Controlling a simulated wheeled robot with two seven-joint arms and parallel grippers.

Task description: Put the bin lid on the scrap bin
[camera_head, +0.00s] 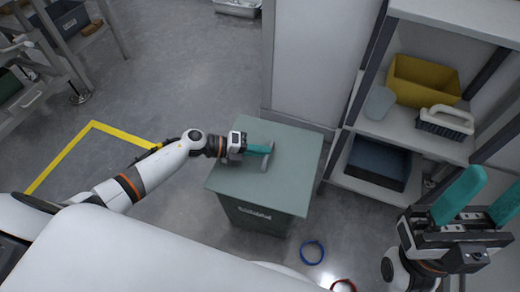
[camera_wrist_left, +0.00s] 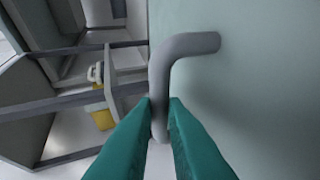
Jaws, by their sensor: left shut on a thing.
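The grey-green bin lid (camera_head: 290,185) lies flat over the top of the dark green scrap bin (camera_head: 255,217), roughly lined up with it. I cannot tell whether a small gap remains between lid and bin. A grey bar handle (camera_head: 264,177) stands on the lid. My left gripper (camera_head: 269,149) has its teal fingers shut on this handle. In the left wrist view the handle (camera_wrist_left: 186,45) passes between the fingertips (camera_wrist_left: 160,105). My right gripper (camera_head: 490,190) is open and empty at the lower right, away from the bin. The inside of the bin is hidden.
A shelf (camera_head: 400,130) to the right holds a yellow bin (camera_head: 425,80), a brush (camera_head: 445,122) and a dark blue tray (camera_head: 378,163). A blue ring (camera_head: 312,252) and a red ring (camera_head: 344,284) lie on the floor. Floor left of the bin is largely clear.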

